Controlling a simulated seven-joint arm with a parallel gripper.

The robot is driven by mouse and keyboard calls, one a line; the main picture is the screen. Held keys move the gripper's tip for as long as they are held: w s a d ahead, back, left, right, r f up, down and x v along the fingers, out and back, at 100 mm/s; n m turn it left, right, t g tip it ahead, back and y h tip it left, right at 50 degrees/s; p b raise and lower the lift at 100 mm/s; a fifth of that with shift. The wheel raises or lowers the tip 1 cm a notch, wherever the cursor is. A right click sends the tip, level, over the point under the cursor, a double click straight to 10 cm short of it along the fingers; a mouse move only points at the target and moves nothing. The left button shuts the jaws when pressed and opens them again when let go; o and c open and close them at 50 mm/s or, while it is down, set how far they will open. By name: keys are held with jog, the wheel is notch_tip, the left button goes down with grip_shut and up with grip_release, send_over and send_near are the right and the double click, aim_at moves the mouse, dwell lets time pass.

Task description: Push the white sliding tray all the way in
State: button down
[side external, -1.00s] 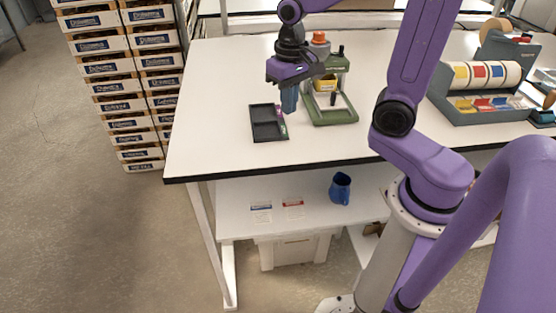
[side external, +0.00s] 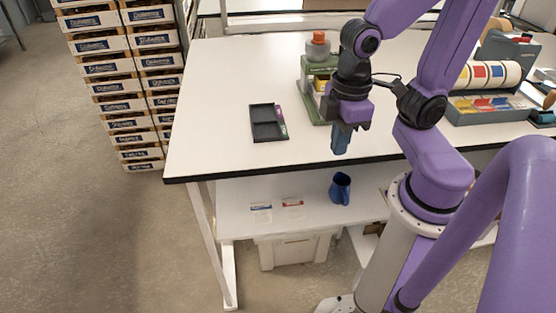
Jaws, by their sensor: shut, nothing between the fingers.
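The green device (side external: 308,68) with an orange knob on top stands on the white table. Its front part, where the white sliding tray sits, is mostly hidden behind my arm and gripper. How far in the tray is cannot be told. My gripper (side external: 340,148) points down with its blue fingers shut and empty. In the picture it is in front of the device's lower right side, near the table's front edge. Whether it touches the tray is hidden.
A dark two-compartment tray (side external: 254,125) lies left of the device. A grey-green dispenser with coloured rolls (side external: 485,75) stands at the right. A blue jug (side external: 340,188) is on the shelf below. The table's left part is clear.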

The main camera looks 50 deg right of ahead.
jog(key=shift+s+n, duration=0.7)
jog(key=shift+s, duration=0.4)
jog(key=c, duration=1.6)
grip_release()
jog(key=shift+s, duration=0.25)
jog(key=shift+c, duration=0.2)
jog(key=o, duration=0.5)
jog(key=shift+n, duration=0.3)
jog(key=shift+o, duration=0.2)
jog(key=shift+w+d+r, duration=0.1)
jog(key=shift+w+r, duration=0.05)
jog(key=shift+w, duration=0.2)
jog(key=w+d+r+n, duration=0.3)
jog(key=w+d, duration=0.1)
jog(key=w, duration=0.2)
jog(key=w+d+r+n, duration=0.3)
jog(key=w, duration=0.3)
jog(key=w+d+r+n, duration=0.1)
jog(key=d+r+n, duration=0.2)
jog(key=d, duration=0.5)
jog(key=w+d+r+n, duration=0.2)
jog(key=d+r, duration=0.1)
jog(key=d, duration=0.5)
jog(key=f, duration=1.7)
jog(key=shift+s+a+f, duration=0.1)
jog(key=shift+a+f, duration=0.1)
jog(key=shift+f, duration=0.15)
